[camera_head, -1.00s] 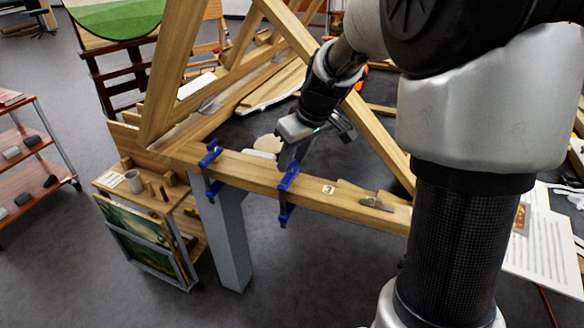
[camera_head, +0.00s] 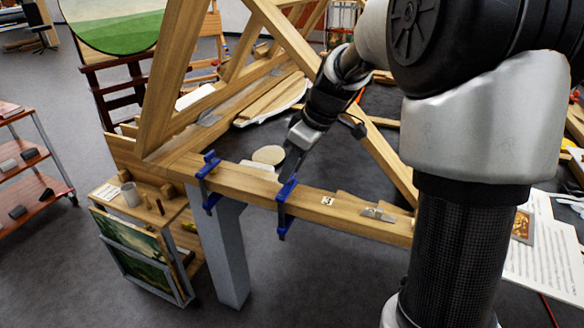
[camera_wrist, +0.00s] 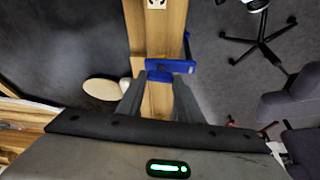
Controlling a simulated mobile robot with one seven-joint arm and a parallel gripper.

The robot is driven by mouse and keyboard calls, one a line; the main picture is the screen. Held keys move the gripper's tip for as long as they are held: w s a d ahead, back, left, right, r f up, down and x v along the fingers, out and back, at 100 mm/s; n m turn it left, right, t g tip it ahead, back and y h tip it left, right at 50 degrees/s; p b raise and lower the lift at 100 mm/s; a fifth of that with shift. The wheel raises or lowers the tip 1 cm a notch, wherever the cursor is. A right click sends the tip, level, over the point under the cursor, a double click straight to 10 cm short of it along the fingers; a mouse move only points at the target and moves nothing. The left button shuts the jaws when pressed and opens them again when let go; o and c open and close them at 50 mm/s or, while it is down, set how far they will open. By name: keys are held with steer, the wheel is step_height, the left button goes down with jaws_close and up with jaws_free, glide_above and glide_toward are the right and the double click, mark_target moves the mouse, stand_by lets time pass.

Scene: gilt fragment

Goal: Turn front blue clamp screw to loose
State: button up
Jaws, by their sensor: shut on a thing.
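Two blue clamps grip the near wooden beam (camera_head: 245,182). The left clamp (camera_head: 208,168) is clear of my arm. The right clamp (camera_head: 284,193) has my gripper (camera_head: 290,175) at its top, reaching down from the upper right. In the wrist view the blue clamp (camera_wrist: 172,66) lies across the beam at my fingertips (camera_wrist: 158,80). My fingers are some way apart, closed on the clamp's blue top part. The exact contact, and whether it is the screw handle, are too small to tell.
Tall slanted timbers (camera_head: 176,75) rise behind the beam. A pale round piece (camera_head: 268,155) lies behind the right clamp. A small metal fitting (camera_head: 377,213) sits farther right on the beam. A low cabinet with paintings (camera_head: 140,250) stands to the left; grey floor is open in front.

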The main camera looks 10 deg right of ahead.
steer(key=o, duration=1.1)
steer(key=p+v, duration=0.3)
steer(key=v, duration=1.4)
steer(key=shift+r, duration=0.2)
